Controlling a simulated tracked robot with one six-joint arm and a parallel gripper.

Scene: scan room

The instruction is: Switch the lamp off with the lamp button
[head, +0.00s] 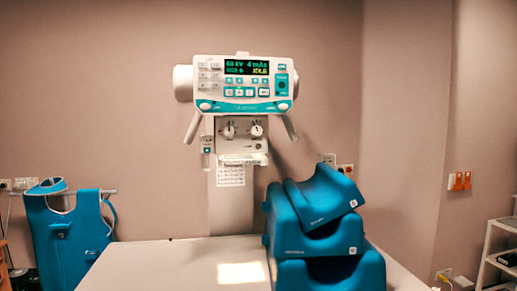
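An X-ray unit stands behind the table, with a control panel (243,84) on top. Its display (247,67) reads 60 kV, 4 mAs and IDLE. Below the panel is a collimator box (243,138) with two round knobs and a small teal-marked part (207,151) at its left side. I cannot tell which control is the lamp button. A bright rectangular light patch (242,272) lies on the table top, below the collimator, so the lamp appears to be on. My gripper is not in view.
The pale table (170,265) fills the lower middle. Blue foam supports (317,237) are stacked on its right part. A blue apron (67,240) hangs at the left. A shelf (497,250) stands at the right edge. The left part of the table top is bare.

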